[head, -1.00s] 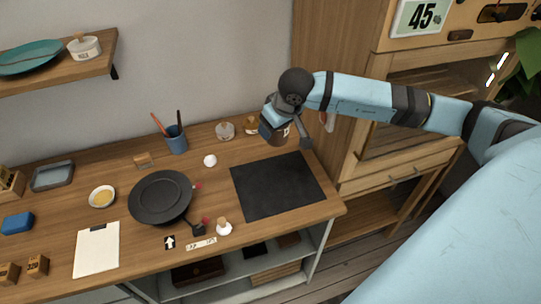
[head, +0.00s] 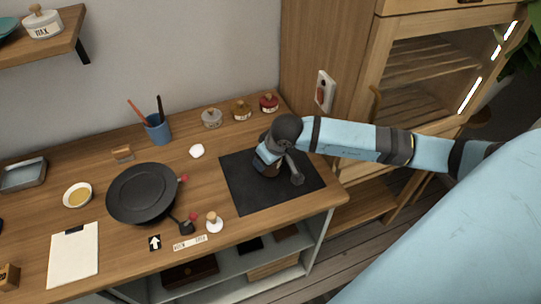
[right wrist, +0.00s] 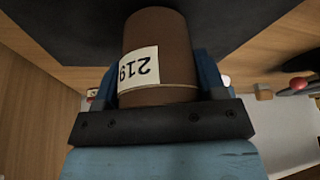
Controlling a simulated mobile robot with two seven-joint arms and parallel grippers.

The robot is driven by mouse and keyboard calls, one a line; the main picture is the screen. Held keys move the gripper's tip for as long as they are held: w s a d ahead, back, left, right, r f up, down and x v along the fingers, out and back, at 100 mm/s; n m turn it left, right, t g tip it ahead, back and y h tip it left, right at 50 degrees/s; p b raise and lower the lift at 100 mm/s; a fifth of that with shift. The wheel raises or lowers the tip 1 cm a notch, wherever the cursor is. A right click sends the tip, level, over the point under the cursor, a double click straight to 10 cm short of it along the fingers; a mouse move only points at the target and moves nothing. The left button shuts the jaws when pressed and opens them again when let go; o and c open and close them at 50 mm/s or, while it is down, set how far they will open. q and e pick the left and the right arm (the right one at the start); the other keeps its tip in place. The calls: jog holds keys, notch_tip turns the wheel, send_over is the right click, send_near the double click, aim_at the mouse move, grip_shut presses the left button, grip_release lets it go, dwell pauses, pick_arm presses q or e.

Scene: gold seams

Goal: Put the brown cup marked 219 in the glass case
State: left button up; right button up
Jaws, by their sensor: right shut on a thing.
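The brown cup marked 219 (right wrist: 172,45) is held between the fingers of my right gripper (right wrist: 158,85) in the right wrist view. Its white label shows 219 upside down. In the head view my right gripper (head: 268,158) is over the black mat (head: 245,195), and it and the arm mostly hide the cup. I cannot tell whether the cup touches the mat. The glass case (head: 376,60) is the wooden cabinet with a glazed front at the right, with slatted shelves behind the glass. Its front looks shut. My left gripper is not in view.
Several lidded jars (head: 241,110) stand along the wall behind the mat. A black pan (head: 142,193), a white-based stamp (head: 214,223) and a blue pen cup (head: 157,128) are left of it. The bench's right edge lies between mat and case.

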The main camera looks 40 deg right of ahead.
jog(key=shift+w+d+f, duration=0.15)
jog(key=shift+w+f, duration=0.05)
jog(key=shift+f, duration=0.3)
jog(key=shift+s, duration=0.15)
jog(key=shift+f, duration=0.1)
jog(key=o, duration=1)
